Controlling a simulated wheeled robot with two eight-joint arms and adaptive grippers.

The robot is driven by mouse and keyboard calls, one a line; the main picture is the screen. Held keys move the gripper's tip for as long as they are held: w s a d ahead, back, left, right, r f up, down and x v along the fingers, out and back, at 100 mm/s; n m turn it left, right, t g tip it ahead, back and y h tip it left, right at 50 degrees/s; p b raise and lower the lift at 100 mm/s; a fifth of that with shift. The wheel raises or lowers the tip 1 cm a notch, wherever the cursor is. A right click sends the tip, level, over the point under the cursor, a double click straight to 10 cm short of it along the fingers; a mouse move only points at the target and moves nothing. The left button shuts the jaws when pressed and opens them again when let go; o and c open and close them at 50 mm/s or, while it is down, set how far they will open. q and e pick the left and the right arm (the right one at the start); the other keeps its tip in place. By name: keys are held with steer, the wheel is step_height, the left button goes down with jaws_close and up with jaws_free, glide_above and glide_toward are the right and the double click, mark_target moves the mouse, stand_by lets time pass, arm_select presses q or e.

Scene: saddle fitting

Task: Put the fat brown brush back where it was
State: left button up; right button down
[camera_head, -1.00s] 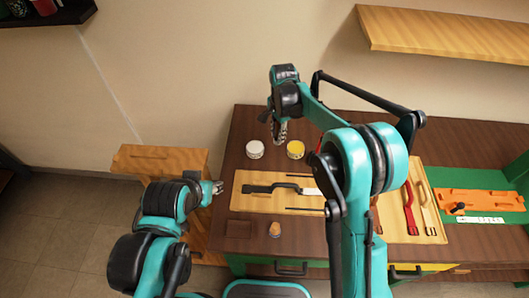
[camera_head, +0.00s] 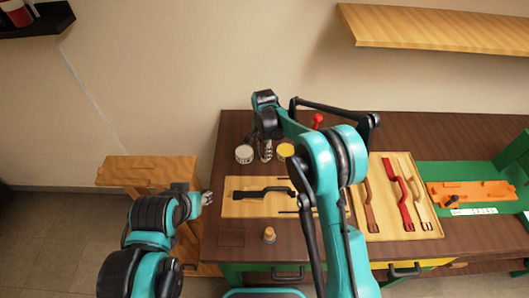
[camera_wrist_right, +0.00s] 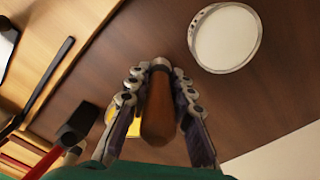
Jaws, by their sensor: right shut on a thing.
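My right gripper (camera_head: 266,155) is between the white tin (camera_head: 244,154) and the yellow tin (camera_head: 286,150) on the dark brown table. In the right wrist view, my right gripper (camera_wrist_right: 158,110) is shut on the fat brown brush (camera_wrist_right: 158,108). Its rounded wooden handle lies between the fingers, with a grey metal band at its far end. The bristles are hidden. I cannot tell whether the brush touches the table. The white tin (camera_wrist_right: 225,38) is at upper right in that view. My left gripper (camera_head: 206,197) is at the table's left edge, too small to read.
A tan board (camera_head: 240,207) bears a black curved tool (camera_head: 265,191). A small wooden-topped piece (camera_head: 269,235) stands in front, beside a dark square (camera_head: 231,234). Brown, red and tan pieces lie on a pale board (camera_head: 378,168) at right. A red-topped thing (camera_head: 318,120) stands behind the arm.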

steer(key=shift+f, duration=0.2)
steer(key=c, duration=1.3)
jaws_free()
steer(key=shift+r, duration=0.2)
